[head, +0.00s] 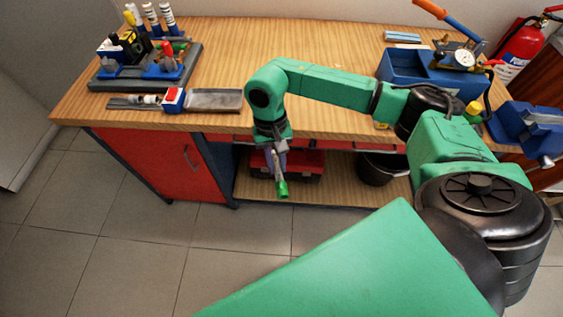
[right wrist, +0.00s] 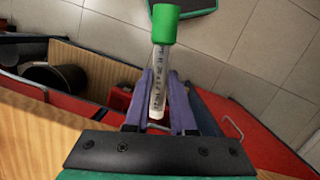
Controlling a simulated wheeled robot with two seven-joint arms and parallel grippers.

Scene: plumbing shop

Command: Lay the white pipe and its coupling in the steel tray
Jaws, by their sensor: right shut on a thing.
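My right gripper (head: 274,163) hangs in front of the workbench's front edge, fingers pointing down. It is shut on the white pipe (right wrist: 157,98), which has dark printed marks and shows between the fingers in the right wrist view. The green coupling (right wrist: 164,24) caps the pipe's far end, beyond the fingertips; it also shows low in the head view (head: 282,189). A shallow grey steel tray (head: 216,99) lies on the bench near its front edge, left of my right gripper. My left gripper is not in view.
A red, white and blue box (head: 173,99) lies at the tray's left. A dark tool holder (head: 182,70) stands behind. A blue toolbox (head: 415,72) and blue vise (head: 527,125) are at right. The middle of the benchtop is clear. A black bucket (head: 374,170) stands on the lower shelf.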

